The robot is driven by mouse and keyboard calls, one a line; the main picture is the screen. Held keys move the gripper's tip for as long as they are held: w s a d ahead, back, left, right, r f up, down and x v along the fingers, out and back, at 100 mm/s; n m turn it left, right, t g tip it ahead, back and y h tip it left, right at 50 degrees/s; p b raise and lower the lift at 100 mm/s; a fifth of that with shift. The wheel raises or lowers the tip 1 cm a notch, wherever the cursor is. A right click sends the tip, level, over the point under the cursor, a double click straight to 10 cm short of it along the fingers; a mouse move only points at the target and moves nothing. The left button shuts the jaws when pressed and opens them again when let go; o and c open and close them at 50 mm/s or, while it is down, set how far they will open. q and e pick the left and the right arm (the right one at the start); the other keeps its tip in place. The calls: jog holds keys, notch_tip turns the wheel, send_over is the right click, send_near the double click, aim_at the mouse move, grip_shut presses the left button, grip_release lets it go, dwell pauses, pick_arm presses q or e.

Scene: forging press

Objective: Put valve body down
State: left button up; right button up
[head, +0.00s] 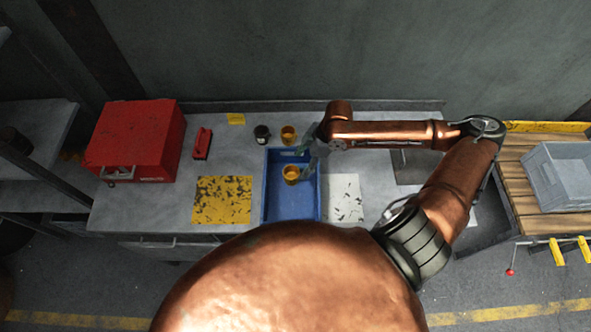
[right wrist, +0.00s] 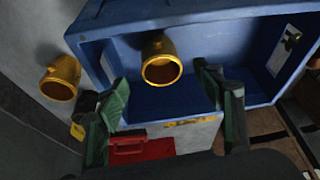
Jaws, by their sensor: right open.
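A brass-yellow valve body (head: 291,174) lies inside the blue bin (head: 287,205), in its rear half. In the right wrist view this valve body (right wrist: 161,62) shows its round opening and sits ahead of the fingers, apart from them. A second, similar valve body (head: 288,133) stands on the table just behind the bin; it also shows in the right wrist view (right wrist: 60,78). My right gripper (head: 308,158) is over the bin's rear right part, its green-padded fingers (right wrist: 165,98) spread with nothing between them. My left gripper is out of view.
A dark jar (head: 262,134) stands beside the second valve body. A red toolbox (head: 135,140) and a small red object (head: 202,143) are on the left. A yellow worn mat (head: 222,200) and a white worn sheet (head: 346,198) flank the bin. A grey crate (head: 560,177) stands right.

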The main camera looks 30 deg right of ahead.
jog(key=shift+v, duration=1.6)
